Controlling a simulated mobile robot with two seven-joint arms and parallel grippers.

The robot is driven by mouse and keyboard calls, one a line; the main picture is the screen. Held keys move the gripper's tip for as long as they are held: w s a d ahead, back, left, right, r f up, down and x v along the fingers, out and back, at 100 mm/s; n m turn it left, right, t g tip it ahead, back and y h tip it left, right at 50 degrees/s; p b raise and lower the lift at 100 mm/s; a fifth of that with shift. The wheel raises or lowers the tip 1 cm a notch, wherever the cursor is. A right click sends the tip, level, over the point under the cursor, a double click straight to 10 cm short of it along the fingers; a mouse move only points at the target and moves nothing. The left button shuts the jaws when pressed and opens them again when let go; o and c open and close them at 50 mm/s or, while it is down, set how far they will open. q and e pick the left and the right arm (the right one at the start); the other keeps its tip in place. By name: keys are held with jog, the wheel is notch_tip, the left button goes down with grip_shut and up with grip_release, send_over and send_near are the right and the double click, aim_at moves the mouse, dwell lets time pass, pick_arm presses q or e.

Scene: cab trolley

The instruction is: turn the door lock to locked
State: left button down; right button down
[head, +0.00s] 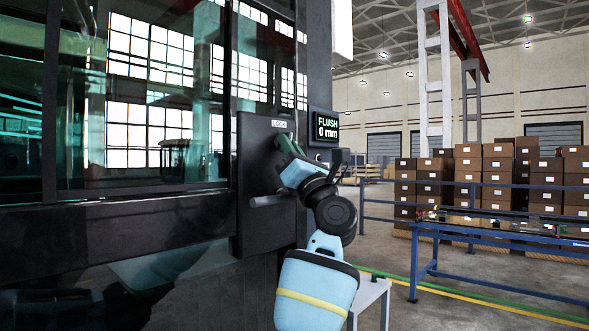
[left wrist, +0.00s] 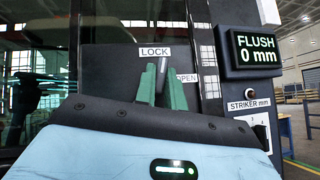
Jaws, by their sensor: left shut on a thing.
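The door lock is on a dark plate (head: 252,225) at the edge of the glazed cab door. In the head view the left gripper (head: 286,146) reaches the plate and hides the lever. My right gripper is not in view.
A grey door handle (head: 268,200) sticks out below the lock. A display (head: 324,126) reading "FLUSH 0 mm" is right of the plate. A "STRIKER mm" label (left wrist: 249,105) shows below it. Stacked boxes (head: 497,180) and a blue table (head: 480,232) stand farther right.

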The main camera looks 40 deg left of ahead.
pick_arm(q)
jog(key=shift+w+n+g+y+b, duration=0.1)
jog(key=shift+n+g+y+b, duration=0.45)
jog(key=shift+n+g, duration=1.95)
jog(key=shift+n+g+y, duration=0.25)
jog(key=shift+n+g, duration=0.15)
jog(key=shift+n, duration=0.1)
jog(key=shift+n+g, duration=0.5)
jog(key=shift+n, duration=0.1)
jog(key=c, duration=1.5)
grip_release()
jog(key=shift+b+v, duration=0.45)
jog(key=shift+v, duration=3.45)
jog(key=shift+a, duration=0.1)
